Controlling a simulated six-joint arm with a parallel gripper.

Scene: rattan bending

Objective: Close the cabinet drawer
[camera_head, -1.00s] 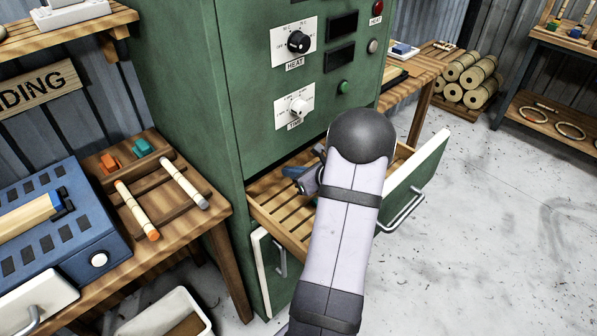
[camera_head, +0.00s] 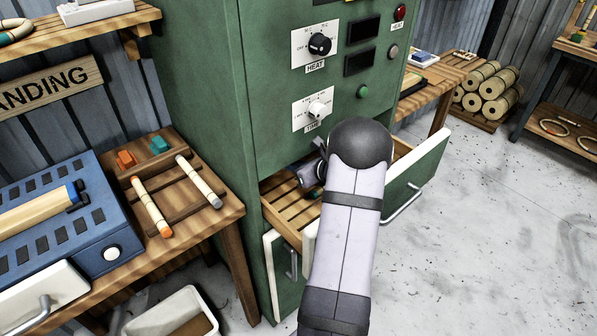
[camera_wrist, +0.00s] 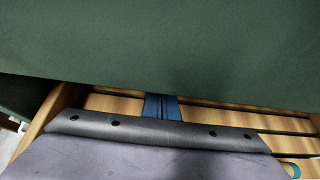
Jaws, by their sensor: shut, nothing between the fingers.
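The cabinet drawer (camera_head: 285,208) stands open from the green cabinet, with a slatted wooden inside. Its green front (camera_head: 418,173) has a white edge and a metal handle (camera_head: 405,205), right of my arm. The left end of the front (camera_head: 309,242) shows left of my arm, which hides the middle. My gripper (camera_wrist: 162,107) is shut and empty, its blue fingers over the drawer's slats in the wrist view. In the head view my wrist hides most of the fingers. Whether they touch the drawer is unclear. A teal curved thing (camera_wrist: 292,170) shows at the lower right of the wrist view.
The cabinet (camera_head: 210,90) rises behind the drawer with knobs and displays. A lower front with a handle (camera_head: 291,262) is beneath. A workbench (camera_head: 225,205) with rattan pieces and a blue box stands left, with a white bin (camera_head: 178,310) below.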

